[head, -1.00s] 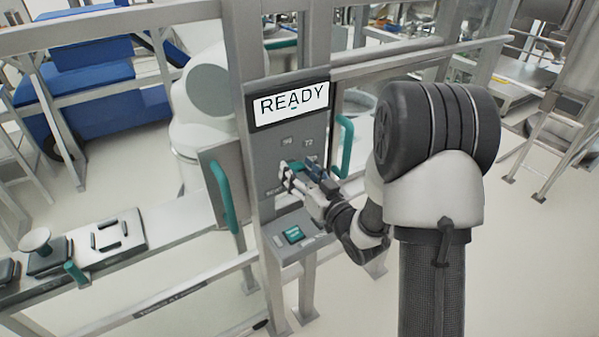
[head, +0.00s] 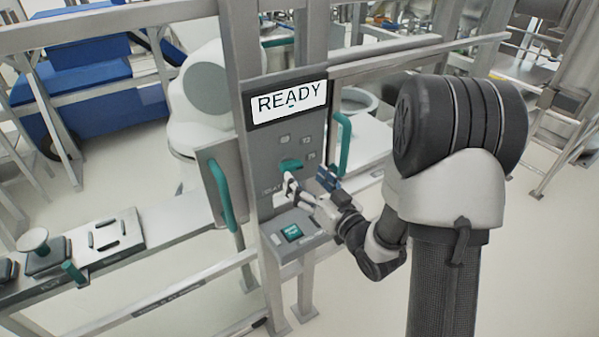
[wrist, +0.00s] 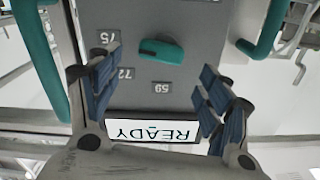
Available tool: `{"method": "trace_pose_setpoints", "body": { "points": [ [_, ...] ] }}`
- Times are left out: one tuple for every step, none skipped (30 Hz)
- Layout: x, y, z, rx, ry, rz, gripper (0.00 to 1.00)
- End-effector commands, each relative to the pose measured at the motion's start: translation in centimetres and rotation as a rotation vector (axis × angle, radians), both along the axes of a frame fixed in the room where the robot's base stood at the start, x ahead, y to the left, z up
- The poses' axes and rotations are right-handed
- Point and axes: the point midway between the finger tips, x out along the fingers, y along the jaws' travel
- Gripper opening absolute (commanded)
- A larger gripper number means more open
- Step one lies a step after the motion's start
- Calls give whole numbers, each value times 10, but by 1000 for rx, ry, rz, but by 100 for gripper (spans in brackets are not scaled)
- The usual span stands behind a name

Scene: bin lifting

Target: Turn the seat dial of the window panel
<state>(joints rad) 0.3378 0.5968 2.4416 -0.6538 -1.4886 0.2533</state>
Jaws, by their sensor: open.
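The teal seat dial (head: 291,165) sits on the grey window panel (head: 262,150), below a white READY display (head: 289,102). In the wrist view, upside down, the dial (wrist: 165,52) lies roughly sideways, a dark mark at its left end. Labels 75 (wrist: 103,39), 72 (wrist: 126,73) and 59 (wrist: 161,87) stand around it; the mark points to the side where 75 and 72 are. My gripper (head: 308,183) is open and empty, in front of and slightly below the dial in the head view. The fingers are apart from the dial, with nothing between them.
Teal handles stand left (head: 221,196) and right (head: 343,144) of the panel. A teal button (head: 292,232) is on a small ledge below. A rail with fixtures (head: 116,232) runs at the left. Metal frame posts border the panel.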

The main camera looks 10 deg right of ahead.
Motion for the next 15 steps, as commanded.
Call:
{"method": "trace_pose_setpoints", "body": {
  "points": [
    [-8,-4,0,0,1,-3,72],
    [-12,-5,0,0,1,-3,72],
    [-16,-6,0,0,1,-2,72],
    [-19,-7,0,0,0,-2,72],
    [-21,-8,0,0,0,-2,72],
    [-24,-8,0,0,1,-1,72],
    [-25,-8,0,0,1,-1,72],
    [-26,-8,0,0,0,0,72],
    [-27,-8,0,0,0,0,72],
    [-27,-8,0,-1,0,1,72],
    [-27,-8,0,-1,0,1,72],
    [-27,-8,0,-1,0,1,72],
    [-27,-8,0,-1,0,1,72],
    [-27,-8,0,-1,0,1,72],
    [-27,-8,0,-1,0,1,72]
  ]
}}
